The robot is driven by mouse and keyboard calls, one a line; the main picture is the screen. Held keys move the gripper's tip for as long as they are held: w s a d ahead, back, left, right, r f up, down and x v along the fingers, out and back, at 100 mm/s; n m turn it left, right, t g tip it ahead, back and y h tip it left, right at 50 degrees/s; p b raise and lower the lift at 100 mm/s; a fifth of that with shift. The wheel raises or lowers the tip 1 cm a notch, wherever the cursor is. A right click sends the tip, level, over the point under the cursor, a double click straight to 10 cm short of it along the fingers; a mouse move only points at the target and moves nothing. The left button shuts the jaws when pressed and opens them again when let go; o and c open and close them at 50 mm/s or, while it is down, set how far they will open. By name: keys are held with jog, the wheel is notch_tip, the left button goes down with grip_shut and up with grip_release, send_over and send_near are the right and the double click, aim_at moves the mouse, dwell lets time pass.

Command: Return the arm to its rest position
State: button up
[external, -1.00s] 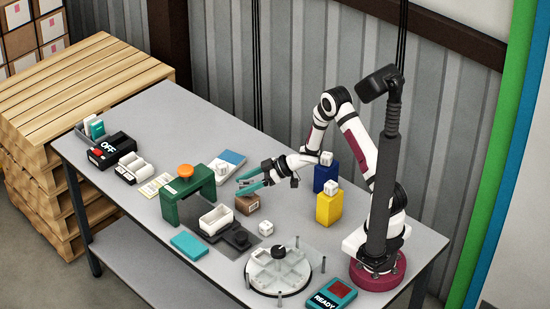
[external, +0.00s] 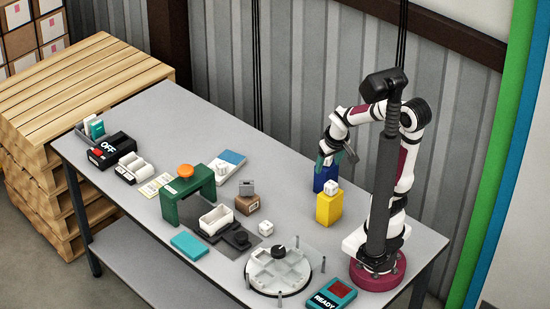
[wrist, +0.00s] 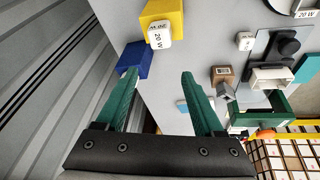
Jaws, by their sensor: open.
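My gripper (external: 337,160) is open and empty, raised in front of the blue carton (external: 325,178) and pointing down. Its green fingers (wrist: 158,76) are spread wide in the wrist view with nothing between them. The blue carton also shows in the wrist view (wrist: 134,59) by the left fingertip; I cannot tell whether they touch. The gripper hides the carton's top in the external view. My arm is folded back near its base at the table's right end.
A yellow carton (external: 329,209) bears a white cube (external: 331,187). A brown carton (external: 247,205) has a grey block (external: 247,188) on top. A green arch (external: 188,195) with an orange button, a round clear fixture (external: 262,276) and a READY box (external: 332,294) stand around. The far middle tabletop is clear.

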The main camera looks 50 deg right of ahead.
jog(key=s+a+r+m+g+y, duration=0.1)
jog(key=s+a+m+g+y, duration=0.1)
jog(key=s+a, duration=0.8)
jog(key=s+g+y, duration=0.1)
jog(key=s+y, duration=0.1)
jog(key=s, duration=0.1)
jog(key=shift+s+r+g, duration=0.25)
jog(key=shift+s+g, duration=0.1)
jog(key=shift+g, duration=0.05)
jog(key=shift+a, duration=0.1)
